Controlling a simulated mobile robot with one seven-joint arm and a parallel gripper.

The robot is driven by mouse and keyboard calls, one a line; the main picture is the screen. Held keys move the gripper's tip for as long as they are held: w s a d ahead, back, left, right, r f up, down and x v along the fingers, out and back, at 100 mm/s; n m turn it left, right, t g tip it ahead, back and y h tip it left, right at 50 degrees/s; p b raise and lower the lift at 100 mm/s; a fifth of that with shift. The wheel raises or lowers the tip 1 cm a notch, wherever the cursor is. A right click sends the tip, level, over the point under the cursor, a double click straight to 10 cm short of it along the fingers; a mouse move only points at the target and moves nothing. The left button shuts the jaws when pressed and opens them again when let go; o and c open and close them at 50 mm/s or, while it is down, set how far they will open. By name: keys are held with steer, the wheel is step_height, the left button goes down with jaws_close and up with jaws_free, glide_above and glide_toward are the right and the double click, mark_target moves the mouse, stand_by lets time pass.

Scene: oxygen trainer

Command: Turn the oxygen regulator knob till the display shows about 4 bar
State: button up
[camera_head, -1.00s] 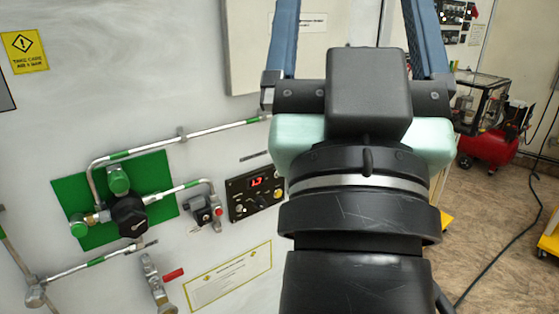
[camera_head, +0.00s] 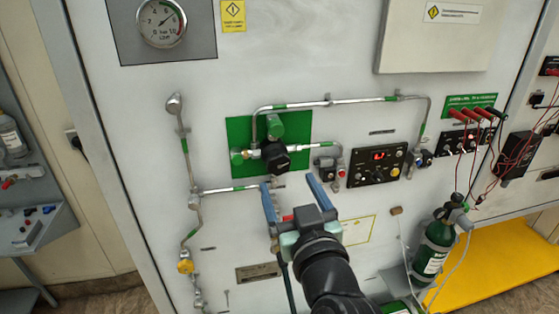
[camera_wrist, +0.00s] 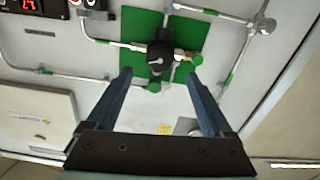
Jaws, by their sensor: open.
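The black oxygen regulator knob (camera_head: 275,158) is mounted on a green plate (camera_head: 238,132) on the white panel. It also shows in the wrist view (camera_wrist: 160,54), between and beyond my fingertips. The red-lit display (camera_head: 379,156) is on a black box to the right of the knob; its digits are too small to read surely. Part of the display shows at the top left of the wrist view (camera_wrist: 29,5). My gripper (camera_head: 289,182) is open and empty, its two blue fingers apart, just below the knob in the head view. The fingers do not appear to touch the knob.
Metal pipes with green bands (camera_head: 330,103) run around the plate. A round gauge (camera_head: 161,22) is at upper left. A green oxygen cylinder (camera_head: 435,250) stands at lower right, near red leads (camera_head: 474,115). A yellow-handled valve (camera_head: 186,266) is at lower left.

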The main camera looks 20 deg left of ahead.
mark_target(280, 166)
steer(key=shift+p+x, duration=0.9)
steer(key=shift+x, duration=2.25)
jaws_close()
